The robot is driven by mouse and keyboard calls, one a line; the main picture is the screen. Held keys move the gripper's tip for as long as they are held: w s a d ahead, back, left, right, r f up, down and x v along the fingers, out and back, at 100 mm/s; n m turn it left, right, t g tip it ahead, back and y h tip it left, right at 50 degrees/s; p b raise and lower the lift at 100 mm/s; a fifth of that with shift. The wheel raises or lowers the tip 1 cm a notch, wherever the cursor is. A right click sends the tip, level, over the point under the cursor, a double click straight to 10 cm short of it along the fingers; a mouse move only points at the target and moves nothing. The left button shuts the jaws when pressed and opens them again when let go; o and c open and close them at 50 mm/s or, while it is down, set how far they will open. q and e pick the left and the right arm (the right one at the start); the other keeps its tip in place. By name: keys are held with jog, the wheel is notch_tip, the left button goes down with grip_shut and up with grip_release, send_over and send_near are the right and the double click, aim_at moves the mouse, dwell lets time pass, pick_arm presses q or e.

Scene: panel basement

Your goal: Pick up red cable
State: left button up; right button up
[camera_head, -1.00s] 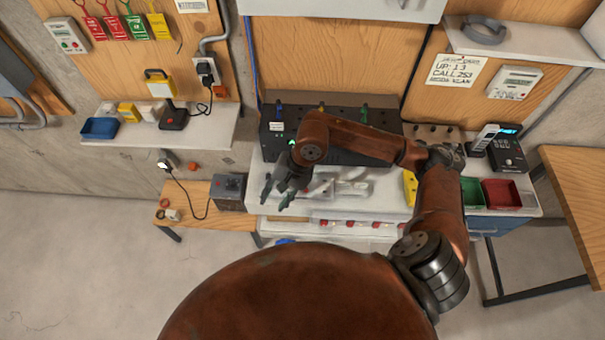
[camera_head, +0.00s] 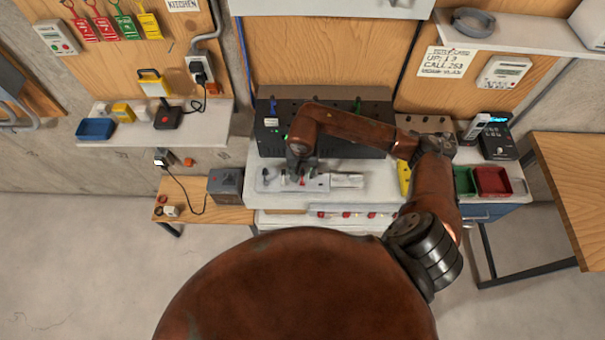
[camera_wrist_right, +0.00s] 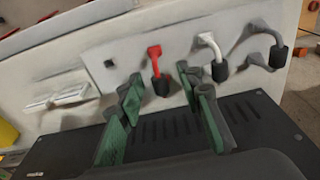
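The red cable (camera_wrist_right: 154,52) ends in a black plug on a pale panel (camera_wrist_right: 95,62), left of a white cable (camera_wrist_right: 208,42) and a grey cable (camera_wrist_right: 268,30). In the head view a small red spot (camera_head: 302,182) shows on the pale panel (camera_head: 320,183). My right gripper (camera_wrist_right: 165,88) is open, and its green-lined fingers stand either side of the red cable's plug in the wrist view. Contact cannot be told. In the head view my right gripper (camera_head: 300,167) points down over the panel, partly hiding it. My left gripper is not in view.
A black box (camera_head: 270,140) stands behind the panel. A yellow item (camera_head: 404,178), a green bin (camera_head: 464,181) and a red bin (camera_head: 493,181) are to the right. A grey box (camera_head: 225,185) stands on the low wooden bench at left.

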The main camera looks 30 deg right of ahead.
jog(key=shift+f, duration=0.1)
jog(key=shift+c, duration=0.3)
grip_shut()
